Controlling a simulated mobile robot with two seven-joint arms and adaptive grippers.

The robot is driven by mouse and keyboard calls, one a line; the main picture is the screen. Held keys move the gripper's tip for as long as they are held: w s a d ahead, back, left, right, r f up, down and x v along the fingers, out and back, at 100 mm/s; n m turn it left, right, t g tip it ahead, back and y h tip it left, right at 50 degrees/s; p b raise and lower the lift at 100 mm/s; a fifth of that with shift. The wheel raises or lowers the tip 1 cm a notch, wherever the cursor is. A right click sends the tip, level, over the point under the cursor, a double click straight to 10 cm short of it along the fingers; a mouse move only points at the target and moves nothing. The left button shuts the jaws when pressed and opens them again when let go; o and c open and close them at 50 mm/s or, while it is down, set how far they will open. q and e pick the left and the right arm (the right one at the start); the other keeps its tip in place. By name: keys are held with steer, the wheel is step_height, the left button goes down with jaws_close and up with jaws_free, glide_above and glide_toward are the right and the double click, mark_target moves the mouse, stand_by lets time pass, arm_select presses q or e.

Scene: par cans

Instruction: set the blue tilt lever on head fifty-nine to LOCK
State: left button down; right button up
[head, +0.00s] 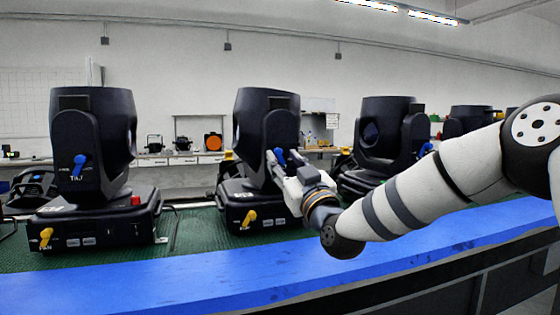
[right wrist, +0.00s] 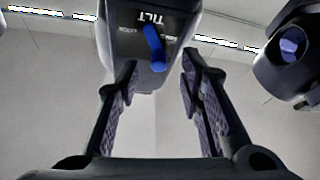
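The middle moving head (head: 266,125) is a black lamp on a dark base. Its blue tilt lever (head: 280,156) sits on the yoke's side; the base number is too small to read. In the right wrist view the blue lever (right wrist: 154,47) hangs slanted below the upside-down word TILT, with small position lettering beside it that I cannot read clearly. My right gripper (head: 277,165) is at this lever; in the right wrist view its fingers (right wrist: 160,75) are spread to either side, with the lever between and beyond the tips, apparently untouched. My left gripper is out of view.
Similar heads stand at the left (head: 92,140) and right (head: 385,135), with more beyond. Yellow levers (head: 248,218) sit on the bases. A blue front edge (head: 200,280) runs before the green surface (head: 190,235). Another head (right wrist: 290,50) shows at the wrist view's right.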

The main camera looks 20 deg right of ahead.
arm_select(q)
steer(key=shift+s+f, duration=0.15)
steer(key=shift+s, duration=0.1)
arm_select(e)
steer(key=shift+x, duration=1)
steer(key=shift+s+r, duration=0.1)
steer(key=shift+r, duration=0.1)
jaws_close()
